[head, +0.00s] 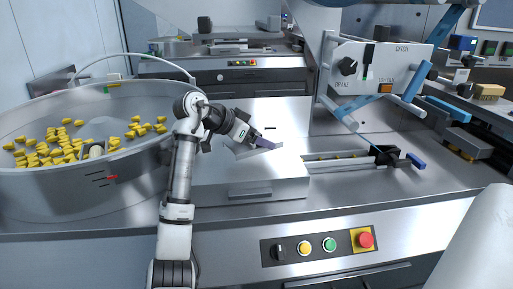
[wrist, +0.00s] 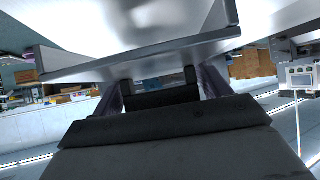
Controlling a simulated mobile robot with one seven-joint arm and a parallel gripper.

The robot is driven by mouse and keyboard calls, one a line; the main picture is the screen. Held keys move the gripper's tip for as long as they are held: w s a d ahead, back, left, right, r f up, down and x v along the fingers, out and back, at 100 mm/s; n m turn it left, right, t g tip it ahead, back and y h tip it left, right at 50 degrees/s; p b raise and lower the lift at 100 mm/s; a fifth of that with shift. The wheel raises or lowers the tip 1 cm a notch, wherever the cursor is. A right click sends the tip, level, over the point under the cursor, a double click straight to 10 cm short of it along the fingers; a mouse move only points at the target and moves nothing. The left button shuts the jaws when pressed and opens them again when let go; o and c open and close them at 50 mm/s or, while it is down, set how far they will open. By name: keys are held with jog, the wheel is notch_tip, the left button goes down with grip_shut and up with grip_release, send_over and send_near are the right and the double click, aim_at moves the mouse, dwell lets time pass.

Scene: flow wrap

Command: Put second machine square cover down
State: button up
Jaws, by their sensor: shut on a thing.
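My gripper (head: 268,143) is at the middle of the head view, its purple fingers at the top of a silver metal square cover (head: 250,180). The cover is a broad, boxy metal piece on the steel worktop, with my arm partly in front of its left side. In the wrist view, my gripper (wrist: 160,85) has its fingers to either side of a dark piece that meets a shiny metal panel, which looks like the cover (wrist: 150,65). The gripper is shut on it. Whether the cover rests fully flat cannot be told.
A large round steel bowl (head: 90,182) with yellow wrapped pieces stands at the left. A control box with knobs (head: 375,70) is at the upper right. A narrow channel (head: 335,157) runs right of the cover. Front-panel buttons (head: 320,245) include a red stop button (head: 365,240).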

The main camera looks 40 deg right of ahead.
jog(key=shift+f, duration=1.8)
jog(key=o, duration=1.2)
jog(key=shift+f, duration=0.15)
jog(key=b+v, duration=0.1)
jog(key=v, duration=1.1)
jog(key=shift+b, duration=0.4)
